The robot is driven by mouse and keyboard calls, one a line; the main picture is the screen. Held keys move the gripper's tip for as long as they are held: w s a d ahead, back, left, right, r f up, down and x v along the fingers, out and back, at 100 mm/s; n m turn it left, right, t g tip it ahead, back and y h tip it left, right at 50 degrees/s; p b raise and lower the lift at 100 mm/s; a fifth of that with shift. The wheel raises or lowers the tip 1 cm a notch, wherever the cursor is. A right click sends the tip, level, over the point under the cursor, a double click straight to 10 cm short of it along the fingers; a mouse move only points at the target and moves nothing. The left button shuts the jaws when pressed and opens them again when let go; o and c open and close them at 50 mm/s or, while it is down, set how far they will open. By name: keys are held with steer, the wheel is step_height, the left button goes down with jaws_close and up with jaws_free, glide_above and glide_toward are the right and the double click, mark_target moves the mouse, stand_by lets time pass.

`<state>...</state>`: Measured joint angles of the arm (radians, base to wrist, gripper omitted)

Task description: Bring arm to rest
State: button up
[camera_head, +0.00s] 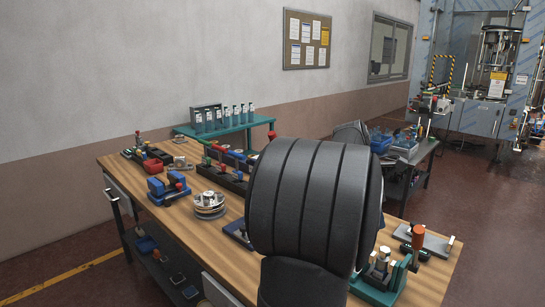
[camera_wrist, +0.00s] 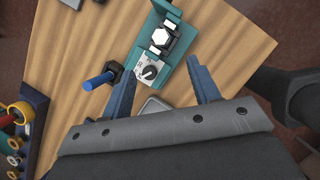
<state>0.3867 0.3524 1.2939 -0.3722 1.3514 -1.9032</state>
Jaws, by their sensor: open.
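My gripper (camera_wrist: 160,68) shows in the wrist view with its two blue-grey fingers spread apart and nothing between them. It is over the wooden workbench (camera_wrist: 75,65). A teal fixture with a white hex part and a dial (camera_wrist: 151,70) lies beyond the fingertips. A tool with a blue handle (camera_wrist: 98,81) is just left of the left finger. In the head view, my dark arm covers the middle front of the bench, and the gripper is hidden.
The bench (camera_head: 190,225) holds a stack of discs (camera_head: 209,205), blue clamps (camera_head: 168,188), a teal fixture (camera_head: 388,278) and an orange-handled tool (camera_head: 418,238). A teal stand with bottles (camera_head: 222,128) is behind. A large machine (camera_head: 480,80) stands at the far right.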

steer(key=x, duration=1.3)
steer(key=shift+d+f, duration=0.1)
steer(key=shift+f, duration=0.1)
steer(key=o, duration=0.8)
steer(key=shift+o, duration=0.8)
step_height(320, 180, up, 10)
steer(key=d+m+y, duration=0.1)
steer(key=m+y, duration=0.1)
steer(key=m, duration=0.3)
step_height(320, 180, up, 10)
steer(key=m+y, duration=0.3)
steer(key=m, duration=0.1)
glide_above(386, 249)
step_height(386, 249, down, 10)
steer(key=shift+a, duration=0.1)
step_height(386, 249, up, 10)
